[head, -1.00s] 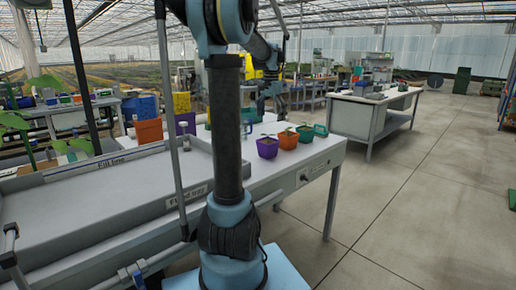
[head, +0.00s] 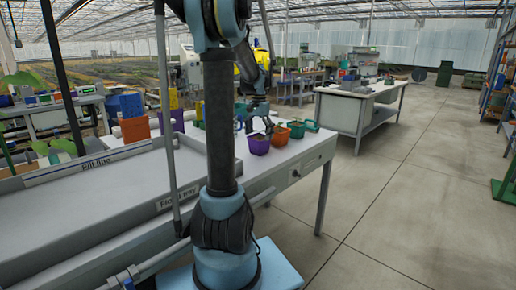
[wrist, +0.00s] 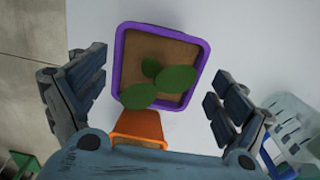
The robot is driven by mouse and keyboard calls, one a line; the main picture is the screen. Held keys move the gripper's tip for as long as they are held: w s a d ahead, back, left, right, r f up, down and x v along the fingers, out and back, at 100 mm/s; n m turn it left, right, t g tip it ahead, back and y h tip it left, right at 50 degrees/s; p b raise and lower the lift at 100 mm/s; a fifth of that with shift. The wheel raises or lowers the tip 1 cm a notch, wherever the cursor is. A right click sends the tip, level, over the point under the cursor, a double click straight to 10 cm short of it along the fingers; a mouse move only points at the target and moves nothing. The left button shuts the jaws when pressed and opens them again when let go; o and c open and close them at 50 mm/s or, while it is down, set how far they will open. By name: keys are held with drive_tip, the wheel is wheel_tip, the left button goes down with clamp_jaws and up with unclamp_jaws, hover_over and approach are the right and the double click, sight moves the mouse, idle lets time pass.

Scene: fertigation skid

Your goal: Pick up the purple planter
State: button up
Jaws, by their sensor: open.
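The purple planter (head: 259,147) stands on the white table, with soil and a small green plant in it. In the wrist view its purple rim (wrist: 119,55) shows from above, with round green leaves over brown soil. My gripper (head: 262,120) is above the planter in the head view. In the wrist view my gripper (wrist: 152,92) is open and empty, its fingers spread to either side of the planter's near part. Any gap in height between fingertips and rim is hard to tell.
An orange planter (head: 280,137) stands right beside the purple one; it also shows in the wrist view (wrist: 139,126). A teal planter (head: 297,130) is beyond it. A grey tray (head: 95,215) lies left. A second purple container (head: 178,121) stands behind.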

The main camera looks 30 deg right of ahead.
sight(259, 146)
drive_tip(key=shift+s+f, duration=0.15)
drive_tip(key=shift+f, duration=2.95)
drive_tip(key=c, duration=1.2)
